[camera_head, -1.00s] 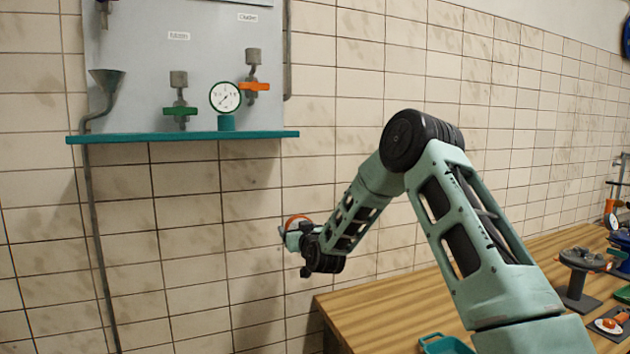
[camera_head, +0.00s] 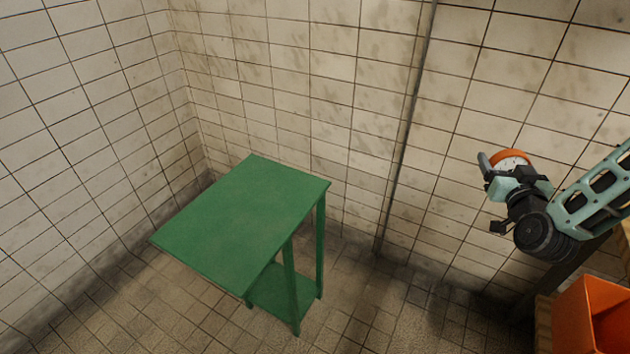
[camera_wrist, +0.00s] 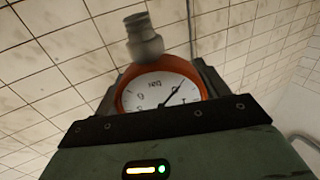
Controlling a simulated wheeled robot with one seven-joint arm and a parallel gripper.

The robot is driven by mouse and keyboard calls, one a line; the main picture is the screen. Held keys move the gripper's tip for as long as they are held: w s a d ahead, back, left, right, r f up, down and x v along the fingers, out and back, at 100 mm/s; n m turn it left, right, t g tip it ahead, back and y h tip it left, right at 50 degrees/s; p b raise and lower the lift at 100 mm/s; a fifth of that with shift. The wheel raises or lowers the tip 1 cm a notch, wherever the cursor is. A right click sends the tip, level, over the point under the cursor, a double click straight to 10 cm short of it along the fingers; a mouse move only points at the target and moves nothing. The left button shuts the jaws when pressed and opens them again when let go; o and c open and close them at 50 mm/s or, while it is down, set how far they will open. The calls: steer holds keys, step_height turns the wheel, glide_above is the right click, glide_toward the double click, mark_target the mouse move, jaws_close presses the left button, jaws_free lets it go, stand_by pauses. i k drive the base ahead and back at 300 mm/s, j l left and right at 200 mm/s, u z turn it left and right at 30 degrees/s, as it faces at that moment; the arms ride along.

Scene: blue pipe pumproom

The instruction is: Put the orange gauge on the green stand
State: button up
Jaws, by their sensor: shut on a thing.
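The orange gauge (camera_wrist: 158,92) has an orange rim, a white dial and a grey stem. In the wrist view it sits between the jaws of my gripper, and its lower part is hidden. In the head view my gripper (camera_head: 492,170) is at the right, shut on the gauge, whose orange rim (camera_head: 510,157) shows above the jaws. The green stand (camera_head: 245,210) is a small table at the left of the head view with a bare flat top and a lower shelf. My gripper is to the right of it, well apart from it.
An orange bin (camera_head: 590,315) stands at the lower right below my arm. A thin vertical pipe (camera_head: 405,130) runs down the tiled wall between the stand and my gripper. The stand is close to the room's corner. Tiled floor (camera_head: 385,310) to its right is clear.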

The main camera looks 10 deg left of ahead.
mark_target(278, 178)
steer(key=j+z, duration=0.15)
steer(key=j, duration=0.65)
steer(key=k+j+z, duration=0.1)
steer(key=j, duration=0.75)
steer(key=k+j+z, duration=0.15)
steer(key=j, duration=0.65)
steer(key=j+z, duration=0.2)
steer(key=j, duration=0.4)
steer(key=j+z, duration=0.2)
steer(key=j, duration=0.45)
steer(key=j+z, duration=0.25)
steer(key=j, duration=0.4)
steer(key=k+j+z, duration=0.2)
steer(key=j, duration=0.4)
steer(key=i+j+z, duration=0.15)
steer(key=j+z, duration=0.3)
steer(key=j, duration=0.15)
steer(key=j+z, duration=0.45)
steer(key=j, duration=0.15)
steer(key=j+z, duration=0.4)
steer(key=j, duration=0.25)
steer(key=k+j+z, duration=0.1)
steer(key=j+z, duration=0.35)
steer(key=j, duration=0.15)
steer(key=i+j+z, duration=0.2)
steer(key=j, duration=0.85)
steer(key=j+z, duration=0.25)
steer(key=j, duration=0.8)
